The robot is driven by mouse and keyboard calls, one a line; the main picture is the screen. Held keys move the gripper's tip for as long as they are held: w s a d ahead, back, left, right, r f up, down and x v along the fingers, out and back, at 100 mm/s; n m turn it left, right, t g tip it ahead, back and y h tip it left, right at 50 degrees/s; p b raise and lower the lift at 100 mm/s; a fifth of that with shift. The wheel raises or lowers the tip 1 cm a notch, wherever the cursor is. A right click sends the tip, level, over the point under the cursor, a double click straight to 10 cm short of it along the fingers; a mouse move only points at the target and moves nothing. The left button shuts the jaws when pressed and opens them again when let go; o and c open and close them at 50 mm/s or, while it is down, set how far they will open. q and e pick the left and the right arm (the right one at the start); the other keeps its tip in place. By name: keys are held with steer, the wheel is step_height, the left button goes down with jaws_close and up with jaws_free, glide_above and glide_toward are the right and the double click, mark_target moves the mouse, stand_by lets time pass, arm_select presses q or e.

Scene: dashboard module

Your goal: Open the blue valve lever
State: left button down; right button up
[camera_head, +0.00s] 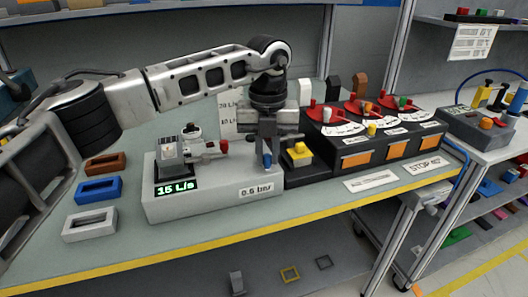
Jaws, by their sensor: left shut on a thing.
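The blue valve lever (267,161) stands at the right end of a light grey module (215,205) on the bench. Only its lower blue part shows; the rest is hidden by the gripper. My left gripper (267,150) reaches in from above, pointing down, with its fingers shut on the blue lever. The module carries a green-lit display (177,187) reading about 15 L/s and a label (256,191) reading 0.6 bar. My right gripper is not in view.
A red-tipped lever (223,146) sits left of the blue one. A yellow button (299,149) on a black box stands close to the right. A black panel with red dials (365,107) lies beyond. Brown, blue and white frames (97,190) lie at left.

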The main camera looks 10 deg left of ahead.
mark_target(268, 156)
arm_select(q)
steer(key=shift+w+d+r+n, duration=0.1)
steer(key=shift+n, duration=0.2)
steer(key=c, duration=1.3)
jaws_free()
steer(key=shift+c, duration=0.2)
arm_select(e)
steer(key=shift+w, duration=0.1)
arm_select(q)
step_height(268, 156, up, 16)
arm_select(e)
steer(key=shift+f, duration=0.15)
